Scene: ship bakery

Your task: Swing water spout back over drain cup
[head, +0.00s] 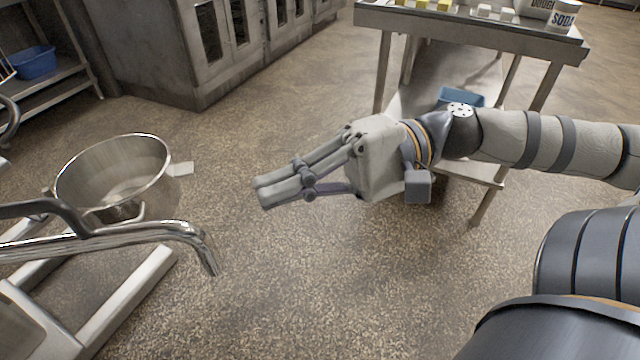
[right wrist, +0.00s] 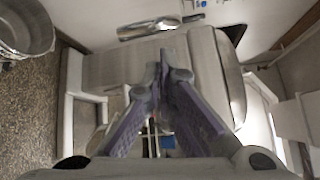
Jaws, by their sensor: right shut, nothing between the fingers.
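The water spout (head: 150,232) is a bent chrome pipe that comes in from the left edge of the head view. Its downturned tip (head: 210,262) hangs over bare floor, to the right of and nearer than the steel bowl. My right gripper (head: 262,192) is shut and empty, its fingers pointing left, apart from the spout and beyond its tip. In the right wrist view its fingertips (right wrist: 162,70) meet. A shiny chrome piece (right wrist: 150,28) lies past them; I cannot tell if it is the spout. I cannot make out the drain cup. My left gripper is not in view.
A large steel bowl (head: 160,182) stands at the left on a metal frame (head: 128,295). A steel table (head: 470,37) with tubs and small blocks stands behind my right arm. Ovens (head: 150,50) line the back. The floor between is clear.

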